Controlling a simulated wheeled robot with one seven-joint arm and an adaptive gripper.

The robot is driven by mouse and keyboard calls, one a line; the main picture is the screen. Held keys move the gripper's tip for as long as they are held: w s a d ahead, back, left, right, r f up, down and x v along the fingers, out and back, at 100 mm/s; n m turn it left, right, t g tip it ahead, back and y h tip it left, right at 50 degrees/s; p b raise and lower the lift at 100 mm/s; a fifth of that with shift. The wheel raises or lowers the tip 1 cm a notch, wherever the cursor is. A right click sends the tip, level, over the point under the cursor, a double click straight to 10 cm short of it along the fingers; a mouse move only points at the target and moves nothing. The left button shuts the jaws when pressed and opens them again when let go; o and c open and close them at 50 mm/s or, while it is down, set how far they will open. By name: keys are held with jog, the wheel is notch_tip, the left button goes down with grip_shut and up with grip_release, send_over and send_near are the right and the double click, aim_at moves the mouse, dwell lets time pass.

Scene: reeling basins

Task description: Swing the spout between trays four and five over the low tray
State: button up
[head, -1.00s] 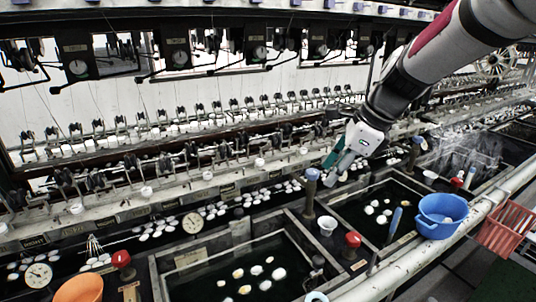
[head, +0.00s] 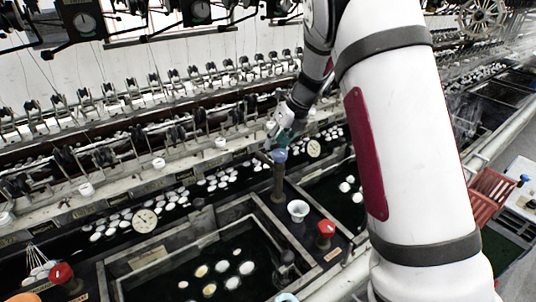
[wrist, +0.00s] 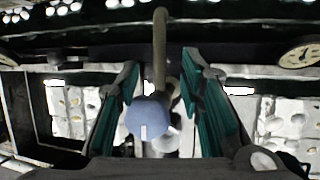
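A blue-capped spout (head: 279,156) stands on an upright post between two dark water basins. In the wrist view its blue cap (wrist: 149,117) and brownish pipe (wrist: 160,48) lie between my teal fingers. My gripper (head: 284,137) is at the cap, just behind it in the head view; the wrist view shows it open (wrist: 160,78) with a finger on each side. I cannot tell whether either finger touches. The near basin (head: 135,262) holds floating pale cocoons. The right basin (head: 318,181) is partly hidden by my arm. Tray numbers are not readable.
Dial gauges (head: 145,220) line the long cocoon trough behind. A red crate (head: 490,190) is at the right. Reeling machinery runs along the back.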

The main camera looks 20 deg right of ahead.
aim_at(268, 164)
jog(key=x, duration=0.6)
jog(key=shift+w+a+f, duration=0.15)
jog(key=shift+f, duration=0.25)
grip_shut()
